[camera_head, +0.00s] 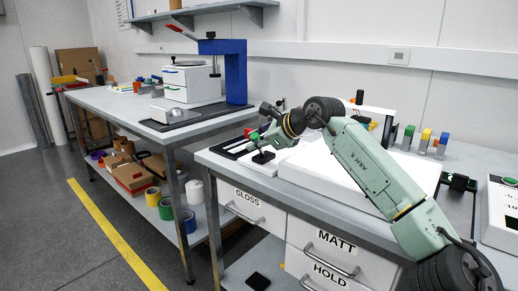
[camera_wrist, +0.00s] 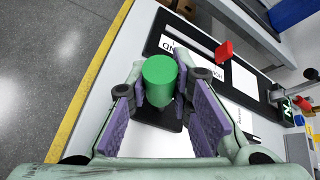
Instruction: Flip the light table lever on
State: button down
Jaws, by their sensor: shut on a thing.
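The light table (camera_head: 325,172) is a broad white slab on the right bench in the head view. Its lever has a green knob (camera_head: 254,136) on a dark stem and a small black base, near the slab's left end. In the wrist view the green cylindrical knob (camera_wrist: 160,72) sits between the purple-padded fingers of my gripper (camera_wrist: 163,92). My gripper (camera_head: 266,138) is shut on the knob in the head view too. The stem leans slightly left there. The fingers and knob hide part of the stem and base.
Drawers labelled GLOSS (camera_head: 246,197) and MATT (camera_head: 335,241) are under the bench. Coloured-top blocks (camera_head: 426,139) stand behind the slab. A black mat with cards (camera_wrist: 240,78) and a red block (camera_wrist: 224,51) lies beyond the knob. A blue press (camera_head: 234,72) stands on the left bench.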

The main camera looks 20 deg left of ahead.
jog(key=shift+s+a+f+b, duration=0.1)
jog(key=shift+s+f+b, duration=0.1)
jog(key=shift+b, duration=0.1)
dwell(0.4)
jog(key=c, duration=1.4)
grip_release()
jog(key=shift+r, duration=0.1)
jog(key=v, duration=1.2)
jog(key=shift+s, duration=0.2)
